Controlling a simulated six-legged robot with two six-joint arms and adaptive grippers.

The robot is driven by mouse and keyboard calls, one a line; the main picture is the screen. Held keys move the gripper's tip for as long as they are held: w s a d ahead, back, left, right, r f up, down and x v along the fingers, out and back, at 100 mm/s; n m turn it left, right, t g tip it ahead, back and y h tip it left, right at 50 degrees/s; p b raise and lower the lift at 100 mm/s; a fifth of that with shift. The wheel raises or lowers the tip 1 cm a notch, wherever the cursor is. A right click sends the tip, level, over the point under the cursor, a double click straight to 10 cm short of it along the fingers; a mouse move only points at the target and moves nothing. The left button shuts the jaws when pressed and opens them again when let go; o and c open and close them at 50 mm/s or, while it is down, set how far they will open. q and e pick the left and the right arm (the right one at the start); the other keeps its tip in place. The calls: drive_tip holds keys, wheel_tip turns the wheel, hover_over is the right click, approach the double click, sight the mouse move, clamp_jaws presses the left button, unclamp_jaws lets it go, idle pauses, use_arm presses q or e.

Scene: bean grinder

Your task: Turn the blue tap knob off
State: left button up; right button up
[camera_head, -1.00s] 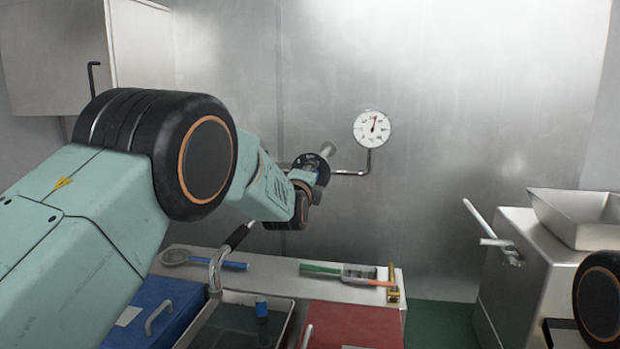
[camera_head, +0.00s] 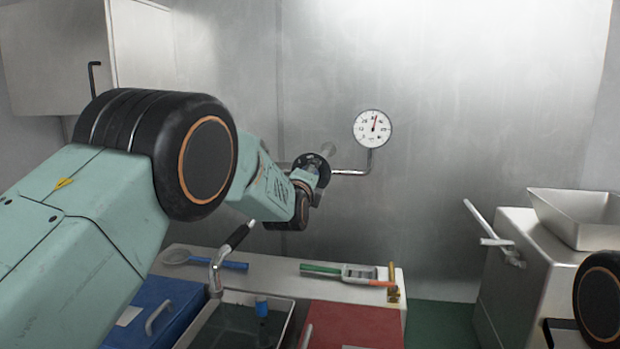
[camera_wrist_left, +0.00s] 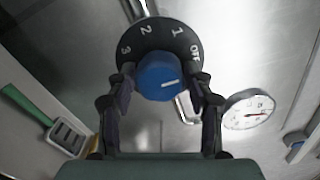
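The blue tap knob (camera_wrist_left: 160,77) sits on a round black dial marked 3, 2, 1 and OFF, in the left wrist view. Its white mark points to the right in that view. My left gripper (camera_wrist_left: 161,76) has one finger on each side of the knob, and the fingertips appear to press against it. In the head view the dial (camera_head: 316,168) shows on the back wall's pipe, and my left wrist hides the knob and fingers. My right gripper is out of view.
A pressure gauge (camera_head: 372,129) on a bent pipe is right of the dial. Below are a counter with a blue strainer (camera_head: 205,261), a green-handled tool (camera_head: 325,270), a sink (camera_head: 240,325) and its tap (camera_head: 217,270). A metal machine (camera_head: 525,260) stands right.

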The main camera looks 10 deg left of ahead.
use_arm(q)
drive_tip(key=shift+o, duration=1.1)
drive_tip(key=shift+s, duration=0.15)
drive_tip(key=s, duration=1.1)
drive_tip(key=shift+s, duration=0.4)
